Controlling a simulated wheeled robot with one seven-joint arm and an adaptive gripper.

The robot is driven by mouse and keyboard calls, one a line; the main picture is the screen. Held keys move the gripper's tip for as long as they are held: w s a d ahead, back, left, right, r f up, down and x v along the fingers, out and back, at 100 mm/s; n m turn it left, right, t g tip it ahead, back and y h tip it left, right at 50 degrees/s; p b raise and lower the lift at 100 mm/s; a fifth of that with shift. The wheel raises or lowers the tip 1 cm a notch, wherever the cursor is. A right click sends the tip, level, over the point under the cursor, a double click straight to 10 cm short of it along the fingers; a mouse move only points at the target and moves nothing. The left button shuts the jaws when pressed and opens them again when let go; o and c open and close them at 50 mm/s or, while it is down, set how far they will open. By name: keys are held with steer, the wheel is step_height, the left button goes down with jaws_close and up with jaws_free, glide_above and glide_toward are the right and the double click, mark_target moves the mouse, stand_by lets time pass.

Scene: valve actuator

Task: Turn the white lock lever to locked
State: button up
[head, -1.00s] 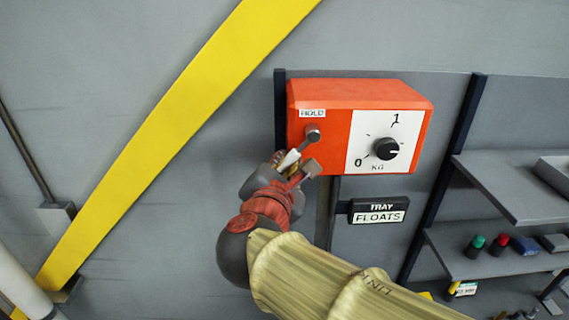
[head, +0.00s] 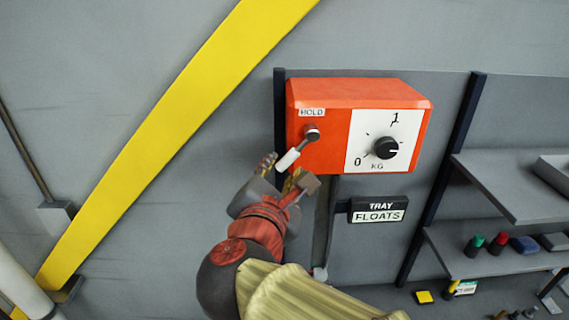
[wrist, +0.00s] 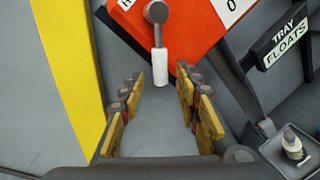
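The lock lever has a white grip (head: 287,160) and a grey stem. It hangs down and to the left from its pivot under the HOLD label on the orange box (head: 320,91). My gripper (head: 283,173) is open just below and left of the lever's end. In the wrist view the white grip (wrist: 159,62) lies in line with the gap between my two yellow-padded fingers (wrist: 162,85), near their tips. Neither finger appears to touch it. A locked mark is not visible.
A black dial (head: 386,148) on a white 0–1 KG panel is right of the lever. A TRAY FLOATS sign (head: 378,210) hangs below the box. A yellow diagonal beam (head: 165,150) is at left, and grey shelves (head: 515,190) are at right. The wall between beam and box is clear.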

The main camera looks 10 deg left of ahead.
steer(key=s+r, duration=0.1)
steer(key=s, duration=0.6)
steer(key=shift+d+r, duration=0.15)
steer(key=shift+d, duration=0.05)
